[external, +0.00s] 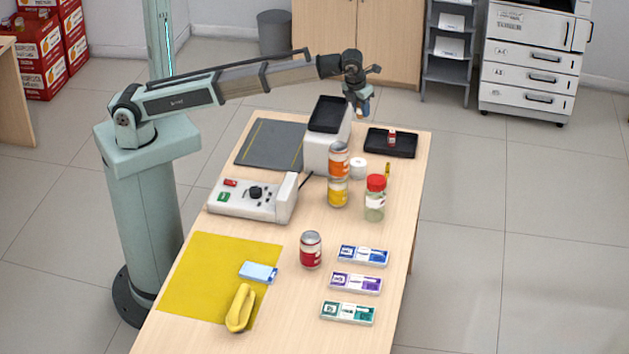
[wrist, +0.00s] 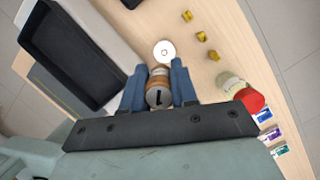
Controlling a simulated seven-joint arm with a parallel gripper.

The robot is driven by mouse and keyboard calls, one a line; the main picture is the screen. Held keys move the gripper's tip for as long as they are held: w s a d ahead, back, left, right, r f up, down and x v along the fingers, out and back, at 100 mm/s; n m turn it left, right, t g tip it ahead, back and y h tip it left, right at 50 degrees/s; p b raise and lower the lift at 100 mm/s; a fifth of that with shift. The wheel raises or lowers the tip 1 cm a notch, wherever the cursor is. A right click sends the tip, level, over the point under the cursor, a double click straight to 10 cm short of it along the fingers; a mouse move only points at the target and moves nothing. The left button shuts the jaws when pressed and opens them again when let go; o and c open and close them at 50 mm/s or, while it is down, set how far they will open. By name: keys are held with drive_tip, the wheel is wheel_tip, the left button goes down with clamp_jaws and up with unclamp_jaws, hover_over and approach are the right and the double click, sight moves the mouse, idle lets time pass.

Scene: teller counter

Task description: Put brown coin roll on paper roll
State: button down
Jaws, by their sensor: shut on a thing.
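My gripper (external: 362,108) is raised above the far part of the counter. In the wrist view its two blue fingers (wrist: 158,88) are shut on the brown coin roll (wrist: 159,79), which shows only partly between them. The white paper roll (external: 358,168) stands on the counter below my gripper, beside the stacked cans. In the wrist view the paper roll (wrist: 164,51) shows its round top with a centre hole, just beyond the fingertips. The coin roll is above and apart from it.
An orange can (external: 339,160) stands on a yellow can (external: 338,192), close to the paper roll. A red-lidded jar (external: 375,198) is to their right. A black tray (external: 404,145) and a white machine (external: 322,150) flank the area. Small yellow pieces (wrist: 201,36) stand nearby.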

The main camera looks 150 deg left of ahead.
sight(361, 160)
wheel_tip(361, 160, down, 18)
drive_tip(key=shift+f, duration=0.1)
idle(0.7)
drive_tip(key=c, duration=0.9)
unclamp_jaws()
drive_tip(key=v, duration=1.2)
drive_tip(key=shift+d, duration=0.1)
